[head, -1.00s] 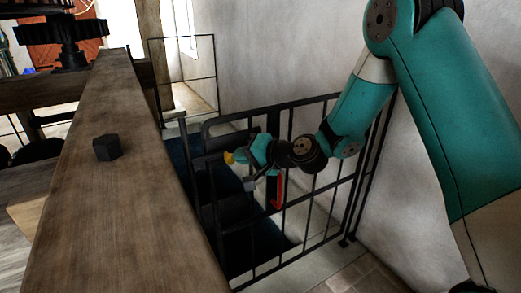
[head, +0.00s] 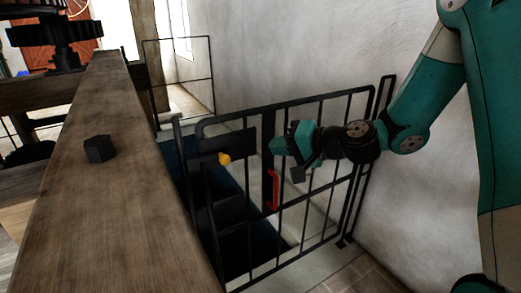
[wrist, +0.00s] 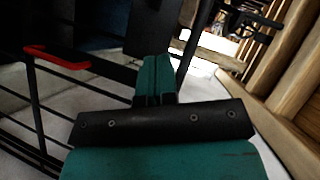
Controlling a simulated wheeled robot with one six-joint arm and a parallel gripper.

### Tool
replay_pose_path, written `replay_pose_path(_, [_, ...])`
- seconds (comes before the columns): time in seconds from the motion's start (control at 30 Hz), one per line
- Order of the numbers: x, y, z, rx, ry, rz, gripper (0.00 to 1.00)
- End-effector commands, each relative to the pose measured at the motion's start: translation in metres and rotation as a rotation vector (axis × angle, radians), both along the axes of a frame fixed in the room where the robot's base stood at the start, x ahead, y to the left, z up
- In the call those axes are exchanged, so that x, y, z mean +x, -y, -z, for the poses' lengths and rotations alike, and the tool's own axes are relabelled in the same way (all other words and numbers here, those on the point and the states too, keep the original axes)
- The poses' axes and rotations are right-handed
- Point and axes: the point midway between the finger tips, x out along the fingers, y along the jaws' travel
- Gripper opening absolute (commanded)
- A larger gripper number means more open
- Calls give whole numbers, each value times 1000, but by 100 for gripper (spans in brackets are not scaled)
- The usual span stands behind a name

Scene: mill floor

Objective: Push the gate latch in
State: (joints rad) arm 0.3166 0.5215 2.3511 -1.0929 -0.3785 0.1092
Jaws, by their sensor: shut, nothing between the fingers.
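The black barred gate (head: 283,215) stands across the opening and looks upright. Its latch shows as a dark box (head: 233,143) near the gate's left end, with a yellow knob (head: 224,159) at its lower edge. A red handle (head: 274,190) is on a dark upright strip to the right of the latch. My gripper (head: 280,147) is shut and empty, to the right of the knob and apart from it, above the red handle. In the wrist view the teal fingers (wrist: 155,78) are together, with the red handle (wrist: 55,57) at left. The yellow knob does not show there.
A long wooden beam (head: 95,200) with a small dark block (head: 99,149) runs along the left. A white wall (head: 290,50) stands behind the gate on the right. Dark blue steps (head: 250,245) lie behind the bars. A thin-railed frame (head: 180,78) stands farther back.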

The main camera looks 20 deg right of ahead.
Motion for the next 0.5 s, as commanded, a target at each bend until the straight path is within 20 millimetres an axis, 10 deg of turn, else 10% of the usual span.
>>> replay_pose_path(0.5, [-15,13,-7,0,0,0,0])
